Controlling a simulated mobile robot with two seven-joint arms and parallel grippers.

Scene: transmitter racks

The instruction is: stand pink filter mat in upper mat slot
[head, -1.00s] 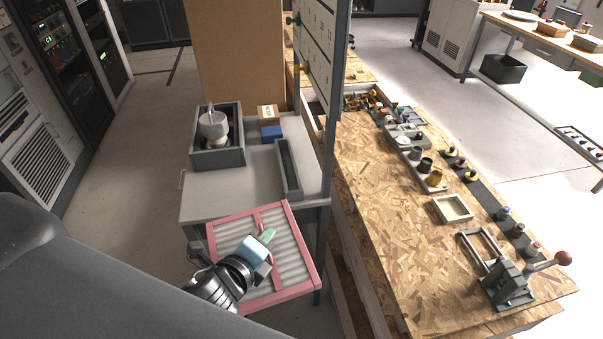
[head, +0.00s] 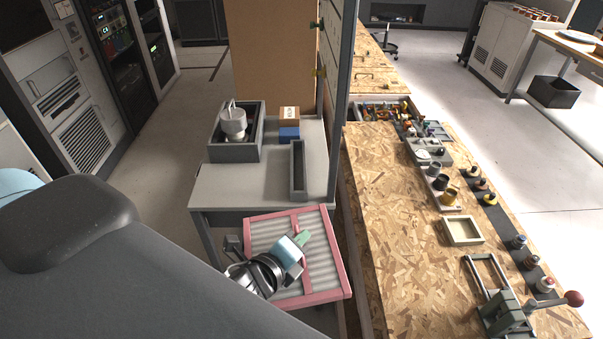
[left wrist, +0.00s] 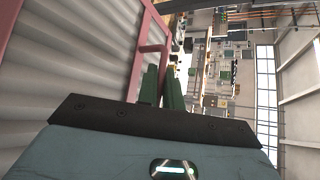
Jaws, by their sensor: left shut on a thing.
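The pink filter mat (head: 324,252) has a pink frame around pale pleated material. It is held tilted, in front of the grey table, in the head view. My left gripper (head: 301,239) is shut on a pink bar of the mat; its green fingers show against the mat. In the left wrist view the fingers (left wrist: 163,88) close on a short pink bar, with the pleated face (left wrist: 75,50) at left. My right gripper is not in view. I cannot make out the upper mat slot in these frames.
The grey table (head: 240,188) carries a grey box with a white fixture (head: 233,122), a narrow grey tray (head: 299,170) and a blue box (head: 289,134). An upright panel (head: 342,90) stands beside it. A chipboard bench (head: 400,230) is at right, racks (head: 75,115) at left, with open floor between racks and table.

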